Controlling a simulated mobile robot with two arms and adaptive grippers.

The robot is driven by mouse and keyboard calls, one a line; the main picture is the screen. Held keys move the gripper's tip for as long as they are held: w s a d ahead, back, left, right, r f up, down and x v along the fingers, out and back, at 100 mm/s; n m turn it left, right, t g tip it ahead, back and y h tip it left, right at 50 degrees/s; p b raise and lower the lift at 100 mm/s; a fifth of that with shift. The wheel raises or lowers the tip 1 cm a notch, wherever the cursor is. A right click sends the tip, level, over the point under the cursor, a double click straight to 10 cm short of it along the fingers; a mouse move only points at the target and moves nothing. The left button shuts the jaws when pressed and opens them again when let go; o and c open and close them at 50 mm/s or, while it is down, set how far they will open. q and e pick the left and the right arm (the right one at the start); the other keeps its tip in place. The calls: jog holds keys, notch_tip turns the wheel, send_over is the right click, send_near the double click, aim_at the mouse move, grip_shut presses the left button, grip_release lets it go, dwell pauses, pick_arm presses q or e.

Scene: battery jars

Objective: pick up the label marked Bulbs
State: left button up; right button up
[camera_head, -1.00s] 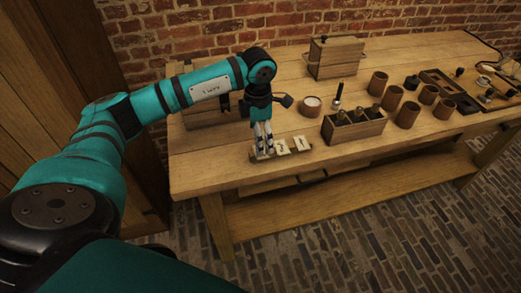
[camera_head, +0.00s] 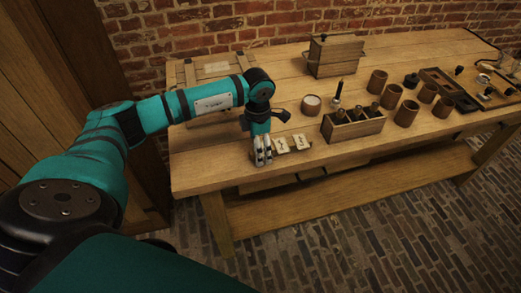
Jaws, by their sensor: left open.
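Small pale labels stand in a low row near the front left of the wooden table (camera_head: 225,172). A middle label (camera_head: 282,146) and a right label (camera_head: 301,142) show; their markings are too small to read, so I cannot tell which says Bulbs. My left gripper (camera_head: 262,160) points down at the left end of the row, just left of the middle label. Its fingers are open and hide whatever is behind them. I cannot tell whether they touch a label. My right gripper is not in view.
A wooden box (camera_head: 335,55) stands at the back. A divided caddy (camera_head: 353,125) with dark-topped items is right of the labels, near a white-filled bowl (camera_head: 311,104). Several brown cups (camera_head: 407,113) and a dark tray (camera_head: 445,82) stand further right. Another box (camera_head: 214,68) is behind my arm.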

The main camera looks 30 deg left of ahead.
pick_arm(q)
jog(key=shift+f, duration=0.1)
jog(key=shift+c, duration=0.2)
jog(key=c, duration=0.8)
